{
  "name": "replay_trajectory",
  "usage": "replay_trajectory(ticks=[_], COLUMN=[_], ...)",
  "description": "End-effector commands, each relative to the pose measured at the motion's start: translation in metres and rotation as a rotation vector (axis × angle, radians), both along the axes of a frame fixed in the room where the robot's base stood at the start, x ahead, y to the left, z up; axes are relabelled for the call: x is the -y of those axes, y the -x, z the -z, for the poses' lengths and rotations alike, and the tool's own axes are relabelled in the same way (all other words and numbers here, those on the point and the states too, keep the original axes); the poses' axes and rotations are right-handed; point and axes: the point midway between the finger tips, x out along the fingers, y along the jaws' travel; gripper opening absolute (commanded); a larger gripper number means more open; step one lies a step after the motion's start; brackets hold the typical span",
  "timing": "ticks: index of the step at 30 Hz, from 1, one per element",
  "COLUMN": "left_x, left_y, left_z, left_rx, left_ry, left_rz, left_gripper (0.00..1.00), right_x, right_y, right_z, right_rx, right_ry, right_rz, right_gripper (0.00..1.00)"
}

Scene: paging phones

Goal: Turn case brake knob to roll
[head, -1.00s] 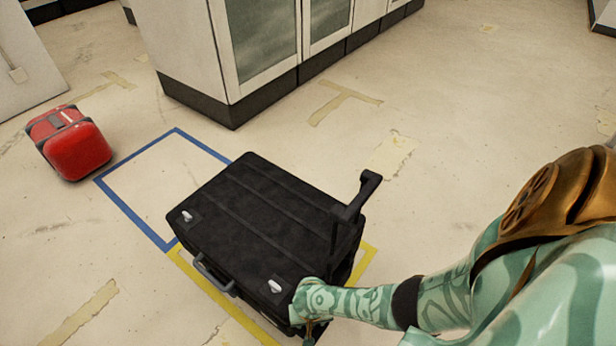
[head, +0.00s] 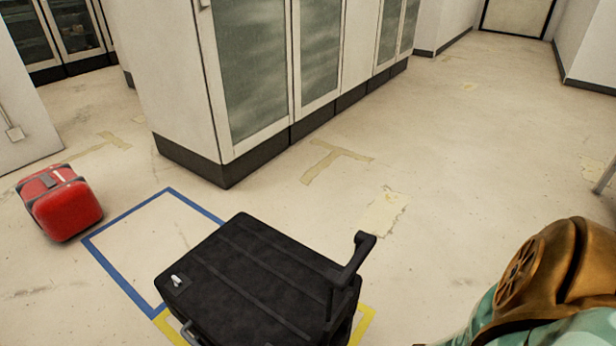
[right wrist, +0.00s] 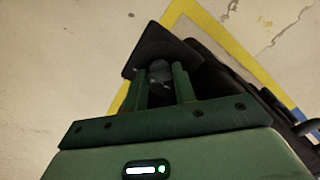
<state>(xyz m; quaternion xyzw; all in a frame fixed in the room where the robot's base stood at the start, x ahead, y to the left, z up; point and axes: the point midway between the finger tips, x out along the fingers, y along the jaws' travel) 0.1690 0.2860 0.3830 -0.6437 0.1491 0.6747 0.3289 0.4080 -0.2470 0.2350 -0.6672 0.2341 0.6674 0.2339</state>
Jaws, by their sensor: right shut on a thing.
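The black case (head: 255,270) lies in the lower middle of the head view, its pull handle (head: 350,265) raised on the right side. Its near end is cut off by the picture's bottom edge. In the right wrist view, the brake knob (right wrist: 159,68) is a small grey round piece on a dark plate (right wrist: 138,62) of the case. My right gripper (right wrist: 160,84) has its two green fingers shut on the knob, one on each side. Which setting the knob points to cannot be told. My right gripper is outside the head view, and my left gripper is in no view.
A blue floor outline (head: 122,277) lies beside the case, with a yellow outline (head: 366,322) around the case. A red case (head: 62,203) stands at the left. White cabinets (head: 180,85) stand behind. The floor at the right (head: 480,150) is clear.

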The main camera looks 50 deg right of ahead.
Motion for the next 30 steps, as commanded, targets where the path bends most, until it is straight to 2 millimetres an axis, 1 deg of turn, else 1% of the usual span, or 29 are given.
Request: replay_trajectory(ticks=[8, 14, 18, 24, 30], left_x=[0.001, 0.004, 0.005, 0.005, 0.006], left_y=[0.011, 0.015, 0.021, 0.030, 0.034], left_z=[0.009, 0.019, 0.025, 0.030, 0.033], left_rx=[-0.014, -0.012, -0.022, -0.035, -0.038], left_ry=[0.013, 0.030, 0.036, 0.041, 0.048], left_rz=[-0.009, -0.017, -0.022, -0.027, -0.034], left_gripper=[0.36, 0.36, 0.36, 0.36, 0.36], right_x=[-0.001, -0.001, -0.001, -0.001, -0.001], right_y=[0.000, 0.000, 0.000, 0.000, 0.000], right_z=[-0.001, -0.001, 0.000, 0.000, 0.000], right_rx=[0.000, 0.001, 0.000, 0.000, 0.000], right_ry=[-0.001, -0.001, -0.002, -0.002, -0.002], right_rz=[-0.157, -0.339, -0.473, -0.661, -0.852], right_gripper=[0.04, 0.04, 0.04, 0.04, 0.04])
